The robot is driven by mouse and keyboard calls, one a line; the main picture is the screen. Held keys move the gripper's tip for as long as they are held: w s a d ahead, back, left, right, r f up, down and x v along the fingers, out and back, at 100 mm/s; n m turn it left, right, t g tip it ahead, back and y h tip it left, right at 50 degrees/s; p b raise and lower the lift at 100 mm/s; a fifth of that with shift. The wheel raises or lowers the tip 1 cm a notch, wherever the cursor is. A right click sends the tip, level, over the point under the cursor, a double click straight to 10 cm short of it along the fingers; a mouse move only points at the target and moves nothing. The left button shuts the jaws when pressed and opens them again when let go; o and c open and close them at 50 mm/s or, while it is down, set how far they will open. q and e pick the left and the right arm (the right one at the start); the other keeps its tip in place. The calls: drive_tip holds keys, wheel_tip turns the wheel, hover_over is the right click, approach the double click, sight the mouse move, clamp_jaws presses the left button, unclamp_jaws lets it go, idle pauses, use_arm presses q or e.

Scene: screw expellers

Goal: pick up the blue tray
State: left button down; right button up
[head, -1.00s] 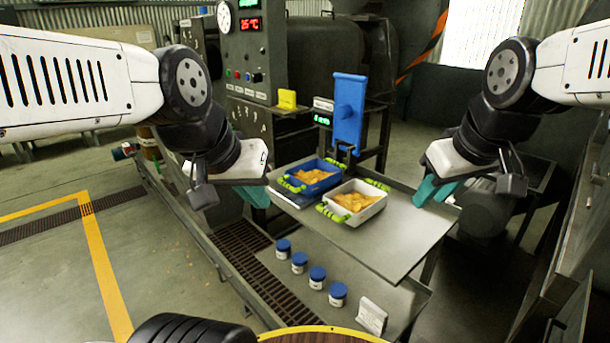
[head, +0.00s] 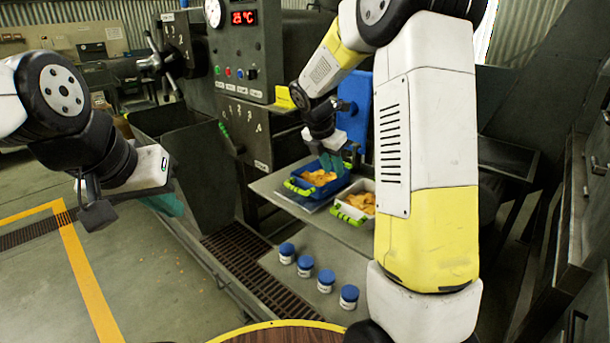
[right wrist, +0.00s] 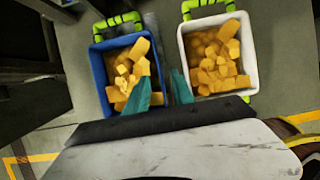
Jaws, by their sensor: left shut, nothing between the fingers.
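The blue tray (head: 325,191), with green handles and yellow-orange chunks inside, sits on the metal table in the head view. It also shows at the left of the right wrist view (right wrist: 98,68). My right gripper (head: 336,162) is over the blue tray's right side, its teal fingers pointing down. In the right wrist view its fingers (right wrist: 160,86) are apart and empty, one overlapping the blue tray and one over the gap between the trays. Contact cannot be told. My left gripper (head: 165,203) is shut and empty, over the floor at the left.
A white tray (head: 352,213) with similar chunks stands close beside the blue one, partly hidden by my right arm. Several blue-lidded jars (head: 326,280) stand on a lower shelf. A control panel (head: 240,60) rises behind the table.

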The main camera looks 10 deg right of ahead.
sight(336, 179)
drive_tip(key=x, duration=0.5)
drive_tip(key=shift+w+d+f, duration=0.15)
drive_tip(key=shift+f, duration=0.15)
clamp_jaws()
idle(1.1)
